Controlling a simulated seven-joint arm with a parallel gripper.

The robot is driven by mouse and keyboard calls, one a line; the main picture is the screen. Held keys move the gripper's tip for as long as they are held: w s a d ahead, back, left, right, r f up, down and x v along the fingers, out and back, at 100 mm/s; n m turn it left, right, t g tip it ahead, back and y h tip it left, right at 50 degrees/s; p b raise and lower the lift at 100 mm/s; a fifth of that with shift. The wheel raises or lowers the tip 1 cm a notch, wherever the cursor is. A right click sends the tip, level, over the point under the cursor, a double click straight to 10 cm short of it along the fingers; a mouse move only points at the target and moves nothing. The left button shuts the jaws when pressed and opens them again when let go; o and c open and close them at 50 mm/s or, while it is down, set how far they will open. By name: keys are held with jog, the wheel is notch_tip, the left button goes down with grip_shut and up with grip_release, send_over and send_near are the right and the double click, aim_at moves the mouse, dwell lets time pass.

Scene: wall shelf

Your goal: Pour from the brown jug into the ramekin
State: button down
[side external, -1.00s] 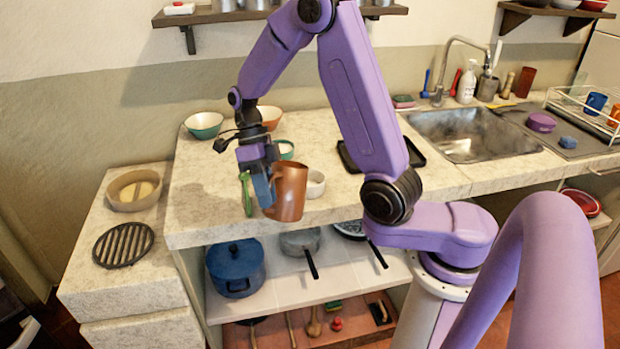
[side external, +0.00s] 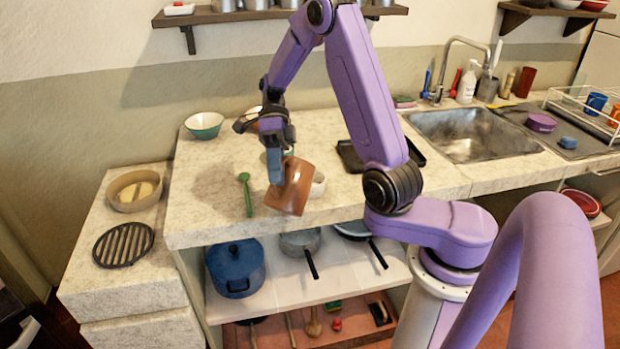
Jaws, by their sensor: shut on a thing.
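The brown jug (side external: 293,190) is held above the front of the stone counter and tilted, its top leaning right. My gripper (side external: 275,175) is shut on the jug at its left side; the fingertips are partly hidden. A small white ramekin (side external: 318,185) stands on the counter just right of the jug, partly hidden behind it. I cannot tell whether anything flows from the jug or what is in the ramekin.
A green spoon (side external: 246,192) lies on the counter (side external: 210,180) left of the jug. A teal-and-white bowl (side external: 204,125) stands at the back left. A black tray (side external: 352,157) lies to the right, before the sink (side external: 465,135). The counter's left part is mostly clear.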

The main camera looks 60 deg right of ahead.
jog(key=shift+d+r+y, duration=0.15)
jog(key=shift+d+y, duration=0.15)
jog(key=shift+y, duration=0.2)
dwell(1.0)
jog(key=shift+w+d+r+n+y, duration=0.1)
jog(key=shift+d+r+n+y, duration=0.2)
jog(key=shift+d+r+y, duration=0.35)
dwell(1.4)
jog(key=shift+w+d+r+n+g+y, duration=0.1)
jog(key=shift+d+r+n+g+y, duration=0.3)
jog(key=shift+d+r+y, duration=0.5)
dwell(2.4)
jog(key=shift+d+y, duration=0.2)
jog(key=shift+y, duration=0.15)
dwell(0.8)
